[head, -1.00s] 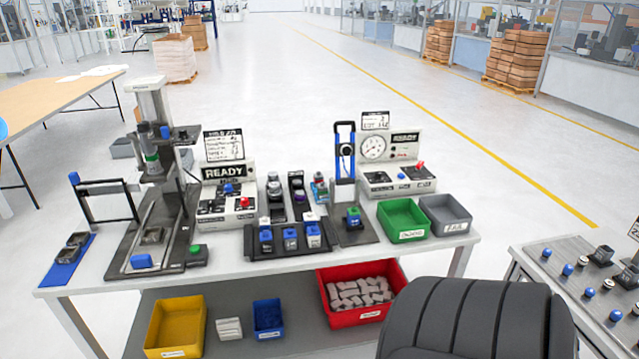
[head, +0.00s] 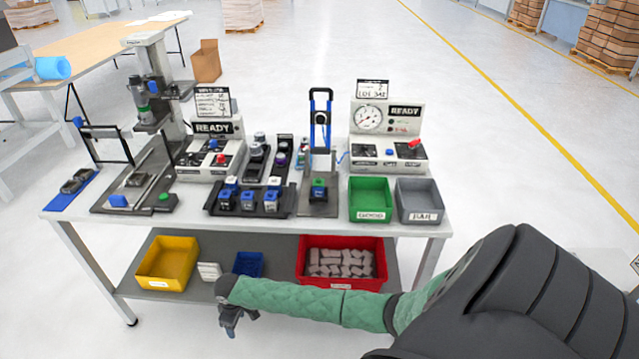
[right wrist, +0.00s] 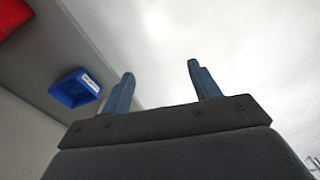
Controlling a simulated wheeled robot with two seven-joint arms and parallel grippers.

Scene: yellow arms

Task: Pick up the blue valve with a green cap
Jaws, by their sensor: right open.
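A blue valve with a green cap (head: 319,188) stands upright on the dark plate of a fixture (head: 318,208), in front of a blue-handled frame, on the white table. It is small in the head view and not in the right wrist view. My right gripper (head: 231,326) is low in front of the table, well below and left of the valve, near the lower shelf's front edge. In the right wrist view its two blue-grey fingers (right wrist: 162,88) are apart with nothing between them. My left gripper is out of view.
Several blue valves (head: 249,198) stand in a black rack left of the fixture. A green bin (head: 370,214) and a grey bin (head: 420,216) sit right of it. A press (head: 158,85) stands at left.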

